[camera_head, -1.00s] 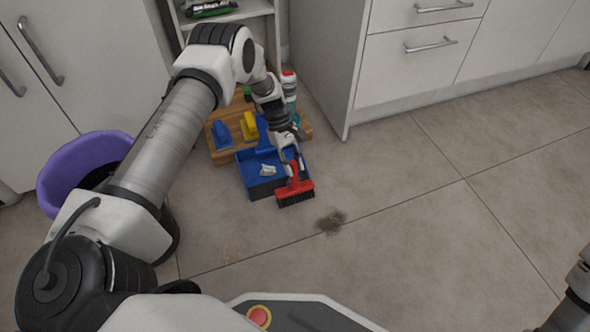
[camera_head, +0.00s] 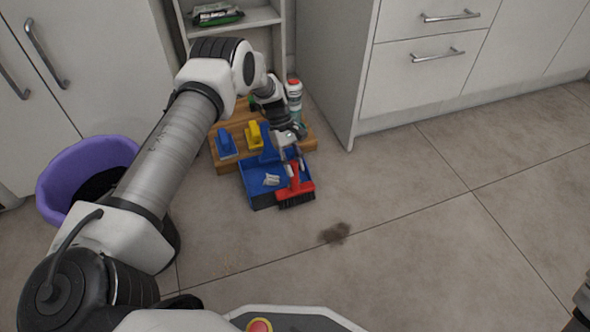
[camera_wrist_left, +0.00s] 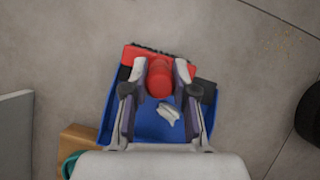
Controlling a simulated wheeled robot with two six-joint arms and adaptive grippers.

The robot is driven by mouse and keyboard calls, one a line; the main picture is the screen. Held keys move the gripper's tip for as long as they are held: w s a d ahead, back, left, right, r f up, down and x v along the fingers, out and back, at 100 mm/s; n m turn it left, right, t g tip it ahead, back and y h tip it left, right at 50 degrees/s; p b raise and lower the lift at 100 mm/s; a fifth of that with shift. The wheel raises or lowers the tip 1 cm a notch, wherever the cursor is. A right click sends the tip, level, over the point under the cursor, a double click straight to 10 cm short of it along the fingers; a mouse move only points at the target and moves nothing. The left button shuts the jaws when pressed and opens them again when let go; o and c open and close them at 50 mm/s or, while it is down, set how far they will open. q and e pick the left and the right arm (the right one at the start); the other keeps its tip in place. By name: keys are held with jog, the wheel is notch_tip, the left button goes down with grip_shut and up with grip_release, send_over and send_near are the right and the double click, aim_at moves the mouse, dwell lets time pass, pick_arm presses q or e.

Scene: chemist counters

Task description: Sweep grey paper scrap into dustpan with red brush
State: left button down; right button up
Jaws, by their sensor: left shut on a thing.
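My left gripper (camera_head: 291,164) is shut on the red brush (camera_head: 295,189), by its handle. The brush head, with dark bristles, is at the front right edge of the blue dustpan (camera_head: 258,188). In the left wrist view the handle (camera_wrist_left: 159,80) is between the fingers and the head lies across the pan's edge. A crumpled pale grey paper scrap (camera_head: 271,180) lies inside the dustpan; it also shows in the left wrist view (camera_wrist_left: 170,114). My right gripper is not in view; part of my right arm shows at the lower right edge.
A wooden board (camera_head: 226,161) behind the dustpan carries a blue brush (camera_head: 226,145), a yellow brush (camera_head: 254,136) and a bottle (camera_head: 294,96). A purple bin (camera_head: 62,177) stands at left. A brown dirt patch (camera_head: 335,233) lies on open floor. Cabinets stand behind.

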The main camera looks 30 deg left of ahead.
pick_arm(q)
jog(key=shift+w+a+b, duration=0.3)
jog(key=shift+w+a, duration=0.1)
jog(key=shift+a, duration=0.1)
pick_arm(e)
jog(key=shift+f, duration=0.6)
pick_arm(q)
jog(key=shift+r, duration=0.15)
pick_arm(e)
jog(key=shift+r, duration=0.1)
pick_arm(q)
jog(key=shift+w+a, duration=0.1)
jog(key=shift+a, duration=0.05)
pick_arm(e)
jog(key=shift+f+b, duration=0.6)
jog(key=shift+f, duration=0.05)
pick_arm(q)
jog(key=shift+w+a+r, duration=0.3)
jog(key=shift+w+a, duration=0.35)
jog(key=shift+a, duration=0.25)
jog(key=shift+w+a, duration=0.1)
